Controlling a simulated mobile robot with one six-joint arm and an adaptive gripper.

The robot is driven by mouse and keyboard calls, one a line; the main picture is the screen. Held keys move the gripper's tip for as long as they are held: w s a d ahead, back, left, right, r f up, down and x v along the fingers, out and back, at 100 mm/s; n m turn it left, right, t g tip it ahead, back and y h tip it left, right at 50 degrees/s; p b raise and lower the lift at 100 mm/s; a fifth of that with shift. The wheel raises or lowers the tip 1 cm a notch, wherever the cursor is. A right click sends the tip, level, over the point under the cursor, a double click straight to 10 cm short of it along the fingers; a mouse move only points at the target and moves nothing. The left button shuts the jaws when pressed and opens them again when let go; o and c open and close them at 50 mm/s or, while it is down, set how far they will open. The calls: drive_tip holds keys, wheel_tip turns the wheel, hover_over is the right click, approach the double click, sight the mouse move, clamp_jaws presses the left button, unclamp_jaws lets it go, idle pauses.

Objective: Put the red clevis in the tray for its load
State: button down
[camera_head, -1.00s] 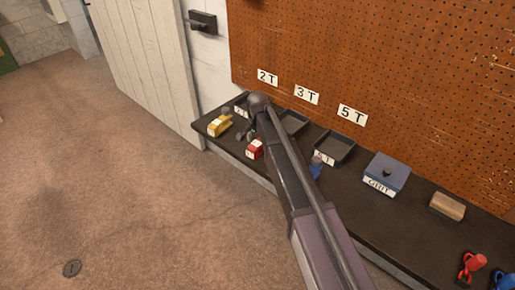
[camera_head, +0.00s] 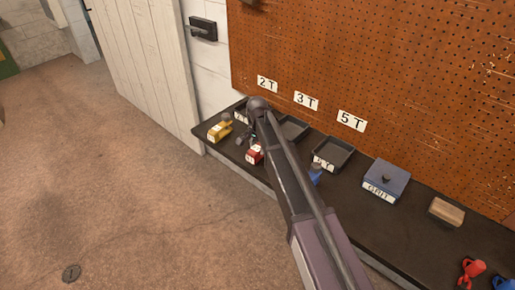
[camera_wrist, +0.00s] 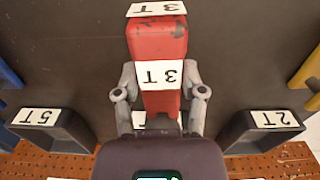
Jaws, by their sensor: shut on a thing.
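The red clevis (camera_head: 255,155) is at the front of the dark bench, with white tags reading 3 T. In the wrist view the red clevis (camera_wrist: 158,42) lies between the two fingers of my gripper (camera_wrist: 160,92), which is shut on it. I cannot tell whether it touches the bench. The 3 T tray (camera_head: 295,128) is behind it under the 3 T wall sign, partly hidden by my arm. In the wrist view my gripper's body covers most of that tray.
The 2 T tray (camera_wrist: 243,135) and 5 T tray (camera_head: 345,152) flank the middle one. A yellow clevis (camera_head: 219,131) and a partly hidden blue clevis (camera_head: 315,174) stand either side. A blue GRIT box (camera_head: 386,176) and wooden block (camera_head: 446,210) are further right. The pegboard (camera_head: 400,80) rises behind.

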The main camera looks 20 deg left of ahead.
sight(257, 147)
drive_tip(key=shift+r+p, duration=1.4)
drive_tip(key=shift+r, duration=0.2)
drive_tip(key=s+d+r+p, duration=0.1)
drive_tip(key=s+d, duration=0.7)
drive_tip(key=s, duration=0.5)
drive_tip(key=shift+s+d, duration=0.15)
drive_tip(key=shift+s, duration=0.2)
drive_tip(key=shift+r, duration=0.15)
wheel_tip(257, 147, up, 20)
drive_tip(key=p, duration=2)
drive_tip(key=shift+s, duration=0.1)
